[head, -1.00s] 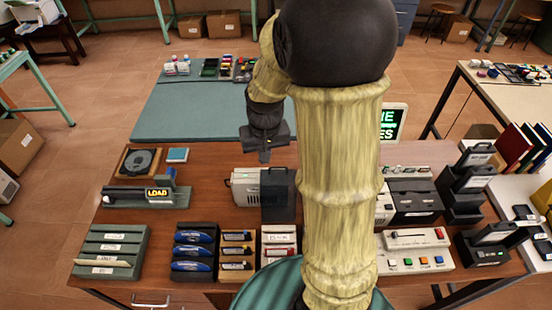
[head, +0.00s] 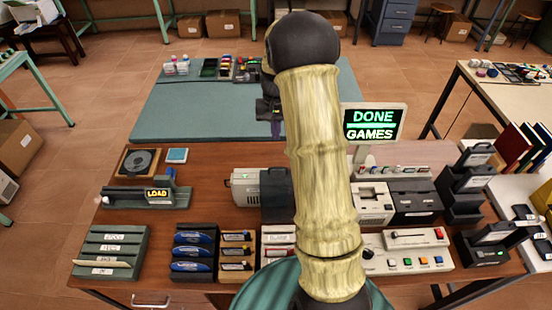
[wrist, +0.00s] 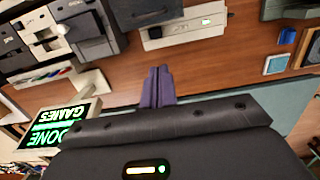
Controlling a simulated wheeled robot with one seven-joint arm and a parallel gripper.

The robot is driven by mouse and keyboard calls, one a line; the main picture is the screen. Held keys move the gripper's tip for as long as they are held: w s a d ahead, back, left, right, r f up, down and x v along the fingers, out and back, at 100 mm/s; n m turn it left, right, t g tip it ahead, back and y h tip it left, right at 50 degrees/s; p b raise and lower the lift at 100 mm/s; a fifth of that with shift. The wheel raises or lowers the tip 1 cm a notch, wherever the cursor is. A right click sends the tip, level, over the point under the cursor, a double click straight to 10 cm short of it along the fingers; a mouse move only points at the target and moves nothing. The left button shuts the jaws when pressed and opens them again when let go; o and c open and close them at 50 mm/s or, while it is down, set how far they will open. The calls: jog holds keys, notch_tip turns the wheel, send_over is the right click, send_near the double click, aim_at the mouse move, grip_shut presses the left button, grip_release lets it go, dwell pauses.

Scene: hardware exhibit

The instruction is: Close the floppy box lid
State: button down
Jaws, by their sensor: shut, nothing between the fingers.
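I cannot say for certain which item is the floppy box. A dark grey box (head: 276,195) stands beside a cream machine (head: 245,187) in the middle of the wooden table, partly hidden by my arm. Whether it has a raised lid is unclear. My gripper (head: 276,128) is beyond the back edge of that table, over the green mat, and is partly hidden by my arm. In the wrist view my gripper (wrist: 158,88) has its fingers together, with nothing between them, apart from the items on the table.
A lit sign reading DONE GAMES (head: 372,124) stands at the table's back, right of my arm. Dark labelled holders (head: 465,193) stand at the right. A LOAD device (head: 150,196) and card trays (head: 110,252) are at the left. The green mat (head: 190,115) has free room.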

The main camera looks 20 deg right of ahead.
jog(key=f+p, duration=0.1)
jog(key=f, duration=0.2)
jog(key=f+p, duration=0.1)
jog(key=f, duration=0.2)
jog(key=s+f+p, duration=0.1)
jog(key=f, duration=0.2)
jog(key=shift+a+f, duration=0.1)
jog(key=shift+a, duration=0.1)
jog(key=s+p, duration=0.1)
jog(key=s+a+r+p, duration=0.1)
jog(key=s, duration=0.1)
jog(key=shift+a+r+p, duration=0.15)
jog(key=shift+r+p, duration=0.05)
jog(key=shift+p, duration=0.15)
jog(key=shift+a, duration=0.1)
